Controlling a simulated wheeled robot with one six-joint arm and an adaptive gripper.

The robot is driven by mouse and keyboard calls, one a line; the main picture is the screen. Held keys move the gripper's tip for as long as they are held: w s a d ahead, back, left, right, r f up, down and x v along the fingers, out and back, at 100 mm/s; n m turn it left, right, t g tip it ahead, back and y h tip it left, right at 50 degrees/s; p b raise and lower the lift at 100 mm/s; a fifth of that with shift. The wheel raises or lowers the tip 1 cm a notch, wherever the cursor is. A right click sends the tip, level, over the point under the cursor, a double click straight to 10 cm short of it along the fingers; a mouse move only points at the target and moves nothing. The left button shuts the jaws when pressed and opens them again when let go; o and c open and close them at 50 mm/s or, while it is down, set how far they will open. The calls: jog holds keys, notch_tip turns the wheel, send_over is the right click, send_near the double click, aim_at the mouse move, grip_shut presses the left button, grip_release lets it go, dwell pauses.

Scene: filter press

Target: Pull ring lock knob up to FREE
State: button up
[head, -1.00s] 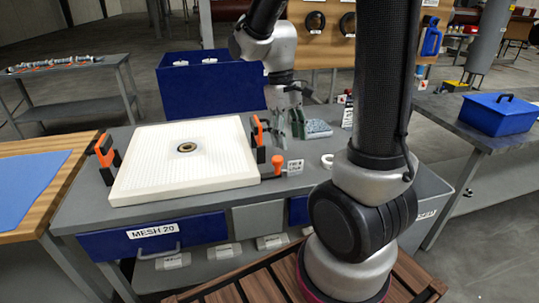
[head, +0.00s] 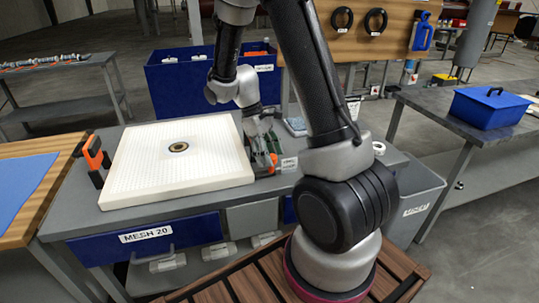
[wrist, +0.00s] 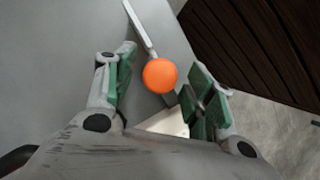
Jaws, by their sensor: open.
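The orange knob (wrist: 160,76), a round ball, shows in the wrist view between the two green-padded fingers of my gripper (wrist: 157,68), with a gap on each side. A pale bar (wrist: 140,26) runs from behind it toward the upper left. In the head view my gripper (head: 262,150) points down over the right edge of the white mesh plate (head: 170,185). Only a small part of the orange knob (head: 274,160) shows there, beside the fingers. My gripper is open; I cannot tell how far the fingertips are above the knob's base.
An orange-handled clamp (head: 95,155) stands at the plate's left side. A small white label (head: 289,164) is right of my gripper. A blue bin (head: 180,82) stands behind the bench, and a grey bin (head: 418,195) stands at its right end. A blue toolbox (head: 490,107) is on the right table.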

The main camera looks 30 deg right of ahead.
jog(key=shift+f, duration=0.15)
grip_shut()
jog(key=shift+r, duration=1.25)
grip_release()
